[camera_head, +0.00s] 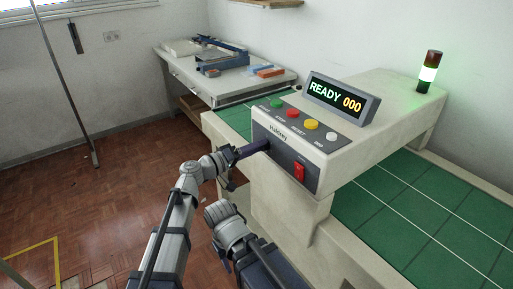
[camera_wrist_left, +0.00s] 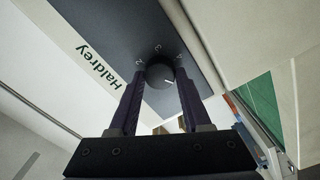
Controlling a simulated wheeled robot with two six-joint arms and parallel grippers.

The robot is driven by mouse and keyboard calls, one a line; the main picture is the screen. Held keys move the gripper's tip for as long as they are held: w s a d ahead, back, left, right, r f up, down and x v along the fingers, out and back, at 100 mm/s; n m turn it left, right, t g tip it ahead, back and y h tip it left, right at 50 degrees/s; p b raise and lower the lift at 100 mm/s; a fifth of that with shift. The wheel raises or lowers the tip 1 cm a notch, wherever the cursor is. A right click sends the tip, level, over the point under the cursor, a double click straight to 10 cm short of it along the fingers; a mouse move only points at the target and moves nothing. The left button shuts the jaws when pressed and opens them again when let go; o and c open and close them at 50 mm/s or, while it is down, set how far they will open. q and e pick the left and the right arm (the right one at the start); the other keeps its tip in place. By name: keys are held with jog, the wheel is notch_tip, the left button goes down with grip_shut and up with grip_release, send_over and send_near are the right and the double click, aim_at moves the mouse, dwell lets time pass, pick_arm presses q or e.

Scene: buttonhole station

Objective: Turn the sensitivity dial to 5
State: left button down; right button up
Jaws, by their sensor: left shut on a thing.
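The sensitivity dial (camera_wrist_left: 158,74) is a round black knob on the dark front panel of the Haldrey machine (camera_head: 285,152). My left gripper (camera_head: 262,146) reaches the left part of that panel and hides the dial in the head view. In the left wrist view my left gripper (camera_wrist_left: 158,88) has one finger on each side of the knob and is shut on it. The figures 2, 3 and 4 show above the knob. A white mark on the knob points to the lower right, past the 4, toward the right finger. Any figure there is hidden. My right gripper is not in view.
A red switch (camera_head: 299,172) sits on the panel right of the gripper. Green, red, yellow and white buttons (camera_head: 311,124) line the sloped top below a display (camera_head: 342,98) reading READY 000. A lamp tower (camera_head: 428,73) glows green. A side table (camera_head: 225,83) stands behind.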

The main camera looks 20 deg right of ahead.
pick_arm(q)
jog(key=shift+s, duration=0.1)
jog(key=shift+c, duration=1.8)
grip_release()
jog(key=shift+a, duration=0.1)
jog(key=v, duration=0.7)
jog(key=shift+a, duration=0.3)
